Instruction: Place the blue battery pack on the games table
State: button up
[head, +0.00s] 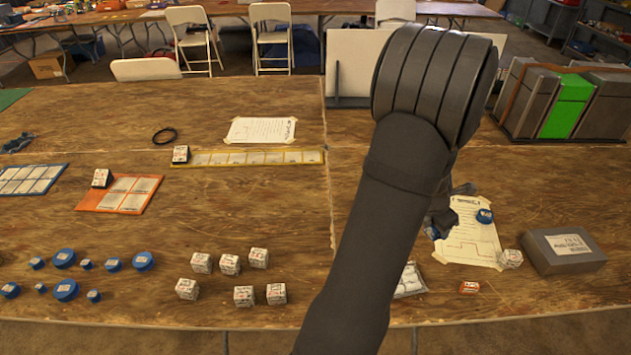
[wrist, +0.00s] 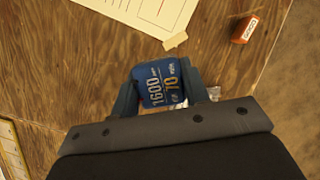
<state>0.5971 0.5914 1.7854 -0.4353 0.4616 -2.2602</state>
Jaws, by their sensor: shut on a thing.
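My gripper (wrist: 160,86) is shut on the blue battery pack (wrist: 165,80), which has white lettering reading 1600 and 70. One finger is on each side of the pack. In the wrist view the pack is over the bare wood of the table (wrist: 95,70); I cannot tell whether it touches it. In the head view my arm hides most of the gripper and pack. The wooden table (head: 250,210) fills the foreground, with game pieces and cards on it; no label shows which table is the games table.
Right of my arm are a paper sheet (head: 470,238) with a blue disc (head: 485,216), a white cube (head: 511,258), a grey box (head: 565,250), an orange box (head: 469,287) and a whitish packet (head: 410,281). Blue discs (head: 66,290) and white cubes (head: 244,295) stand left. The mid-left has bare wood.

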jog(key=w+a+n+t, duration=0.15)
jog(key=w+a, duration=0.25)
jog(key=a, duration=0.4)
jog(key=w+a+n+g, duration=0.1)
jog(key=w+a+n, duration=0.15)
jog(key=a, duration=0.55)
jog(key=n+t+y, duration=0.2)
jog(key=n+y, duration=0.2)
jog(key=n, duration=0.5)
send_over(169, 280)
jog(key=s, duration=0.1)
jog(key=f, duration=0.6)
jog(key=shift+s+f, duration=0.2)
jog(key=shift+f, duration=2.15)
jog(key=shift+f, duration=0.15)
jog(key=o, duration=1.1)
